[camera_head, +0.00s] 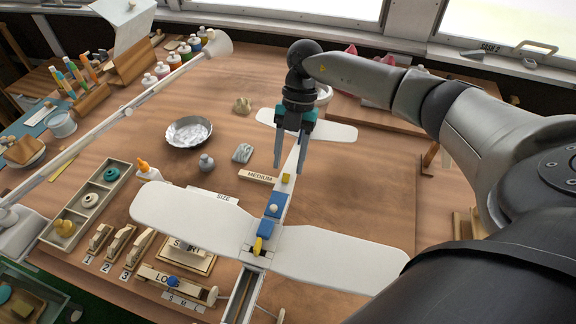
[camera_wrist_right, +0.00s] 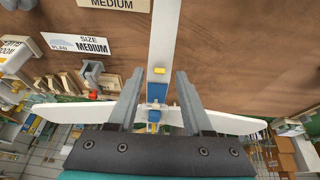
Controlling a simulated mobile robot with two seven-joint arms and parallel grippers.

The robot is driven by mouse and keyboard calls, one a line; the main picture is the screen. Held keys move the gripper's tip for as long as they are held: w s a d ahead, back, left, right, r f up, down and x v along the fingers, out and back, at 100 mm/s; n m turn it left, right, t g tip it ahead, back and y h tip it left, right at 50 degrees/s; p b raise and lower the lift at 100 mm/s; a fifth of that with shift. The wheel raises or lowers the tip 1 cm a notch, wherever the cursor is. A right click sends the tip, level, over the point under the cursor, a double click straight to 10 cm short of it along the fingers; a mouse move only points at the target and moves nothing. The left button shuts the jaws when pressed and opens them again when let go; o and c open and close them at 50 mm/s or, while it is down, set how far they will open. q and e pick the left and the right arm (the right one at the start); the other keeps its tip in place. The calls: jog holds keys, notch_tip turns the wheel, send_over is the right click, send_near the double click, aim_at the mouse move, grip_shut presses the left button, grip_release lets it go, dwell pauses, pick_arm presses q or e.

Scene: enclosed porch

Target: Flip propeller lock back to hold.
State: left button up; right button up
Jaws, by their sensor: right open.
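A white model airplane (camera_head: 330,262) lies on the bench with wide front wings and a smaller tail. Its fuselage carries blue blocks (camera_head: 273,205), a small yellow block (camera_head: 286,178) and a yellow upright piece (camera_head: 258,245) at the wing joint. I cannot tell which piece is the propeller lock. My right gripper (camera_head: 290,166) is open and empty, pointing down above the rear fuselage, fingers apart. In the right wrist view, the yellow block (camera_wrist_right: 159,71) shows between the fingertips, and the wings spread behind the fingers. My left gripper is not in view.
A block partly lettered "LO" with a blue knob (camera_head: 172,281) sits near the bench front, left of a rail (camera_head: 240,295) under the nose. Numbered wooden pieces, a parts tray (camera_head: 57,240) and a metal bowl (camera_head: 187,131) stand left. A white lamp arm (camera_head: 125,106) crosses the left side.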

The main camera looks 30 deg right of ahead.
jog(key=shift+x, duration=0.95)
grip_shut()
